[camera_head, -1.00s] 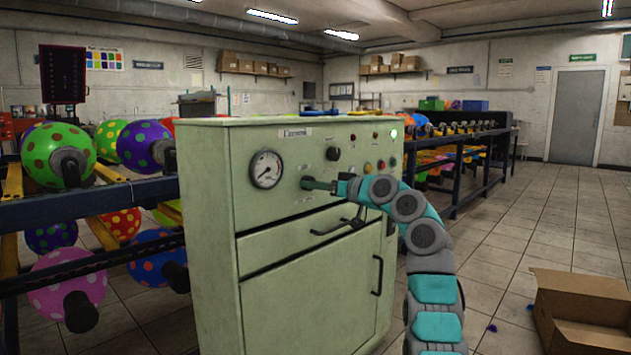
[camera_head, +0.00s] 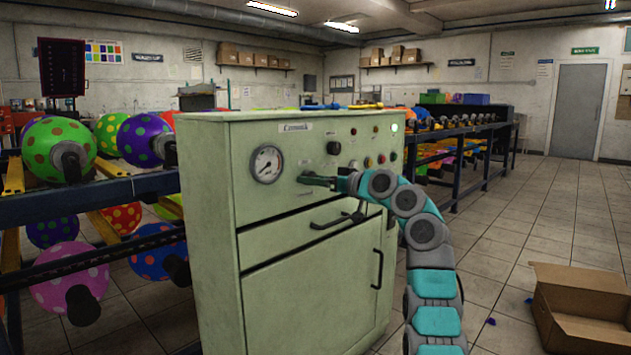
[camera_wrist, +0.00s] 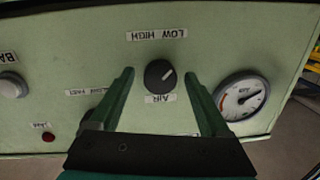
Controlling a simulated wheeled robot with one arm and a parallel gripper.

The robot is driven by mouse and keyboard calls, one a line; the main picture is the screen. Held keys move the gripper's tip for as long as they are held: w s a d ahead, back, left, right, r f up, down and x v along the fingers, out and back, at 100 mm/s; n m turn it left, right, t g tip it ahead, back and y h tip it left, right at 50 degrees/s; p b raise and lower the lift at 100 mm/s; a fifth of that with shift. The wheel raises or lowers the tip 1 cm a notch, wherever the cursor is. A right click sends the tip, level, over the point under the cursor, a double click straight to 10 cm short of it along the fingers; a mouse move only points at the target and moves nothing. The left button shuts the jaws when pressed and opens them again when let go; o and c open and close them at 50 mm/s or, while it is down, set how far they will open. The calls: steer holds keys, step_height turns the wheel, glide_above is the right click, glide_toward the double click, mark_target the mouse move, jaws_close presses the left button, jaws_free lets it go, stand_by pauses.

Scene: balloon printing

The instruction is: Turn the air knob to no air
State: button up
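The air knob (camera_wrist: 159,74) is a round black dial with a pale pointer line, on the pale green panel of the cabinet (camera_head: 310,270). In the wrist view its "AIR" label and the "LOW HIGH" label appear upside down, and the pointer slants toward the upper right. My gripper (camera_wrist: 161,77) is open, with one green finger on each side of the knob and a visible gap to both. In the head view my gripper (camera_head: 318,181) is at the panel just right of the gauge and hides the knob there.
A dial gauge (camera_head: 267,164) is close beside the knob; it also shows in the wrist view (camera_wrist: 241,97). A drawer handle (camera_head: 340,217) sticks out below. Other buttons and lamps are on the panel. Balloon racks flank the cabinet, and an open carton (camera_head: 585,310) lies on the floor.

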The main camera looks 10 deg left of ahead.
steer(key=shift+d, duration=0.1)
steer(key=b+v, duration=0.1)
steer(key=v, duration=0.6)
steer(key=shift+s+d, duration=0.2)
steer(key=shift+s, duration=0.05)
